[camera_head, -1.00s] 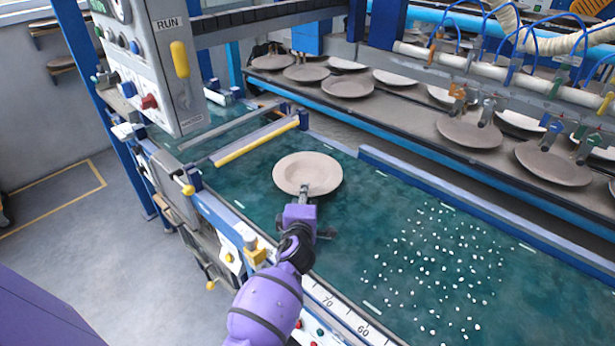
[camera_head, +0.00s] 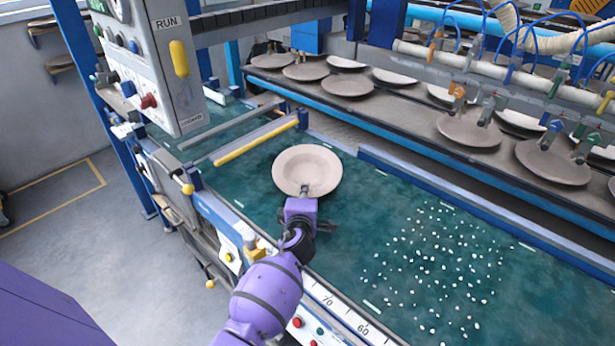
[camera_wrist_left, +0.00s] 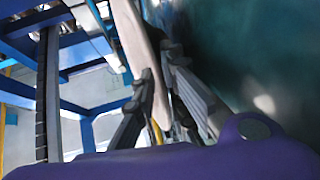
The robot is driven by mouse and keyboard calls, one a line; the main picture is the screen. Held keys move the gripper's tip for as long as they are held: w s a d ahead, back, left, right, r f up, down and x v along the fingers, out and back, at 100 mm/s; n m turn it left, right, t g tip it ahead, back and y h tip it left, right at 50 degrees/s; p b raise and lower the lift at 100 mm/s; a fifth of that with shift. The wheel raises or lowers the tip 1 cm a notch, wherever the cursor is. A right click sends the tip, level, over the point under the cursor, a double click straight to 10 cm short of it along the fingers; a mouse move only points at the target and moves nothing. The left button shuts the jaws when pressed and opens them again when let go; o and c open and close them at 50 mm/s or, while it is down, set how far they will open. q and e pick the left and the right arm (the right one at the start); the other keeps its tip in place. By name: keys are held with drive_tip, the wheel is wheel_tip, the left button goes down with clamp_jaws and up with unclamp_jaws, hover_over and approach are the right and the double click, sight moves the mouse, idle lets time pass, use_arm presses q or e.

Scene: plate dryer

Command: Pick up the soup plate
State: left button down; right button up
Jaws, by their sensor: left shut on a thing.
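The soup plate (camera_head: 308,165) is round, pale grey-brown, with a wide rim and a shallow well. In the head view it is over the green table surface, near the yellow-edged bar. My left gripper (camera_head: 306,190) is shut on the plate's near rim. In the left wrist view the plate (camera_wrist_left: 143,45) shows edge-on between the two fingers of the left gripper (camera_wrist_left: 162,95). The plate looks tilted, its near side hidden partly by the gripper. My right gripper is not in view.
The green surface (camera_head: 380,220) is open to the right, with scattered white specks. A yellow-edged bar (camera_head: 257,145) stands behind left. A control box (camera_head: 150,70) hangs at upper left. Several other plates (camera_head: 470,130) lie on the conveyor at the back.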

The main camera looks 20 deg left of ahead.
use_arm(q)
drive_tip(key=shift+r, duration=0.25)
drive_tip(key=shift+w+r, duration=0.1)
drive_tip(key=shift+r, duration=0.05)
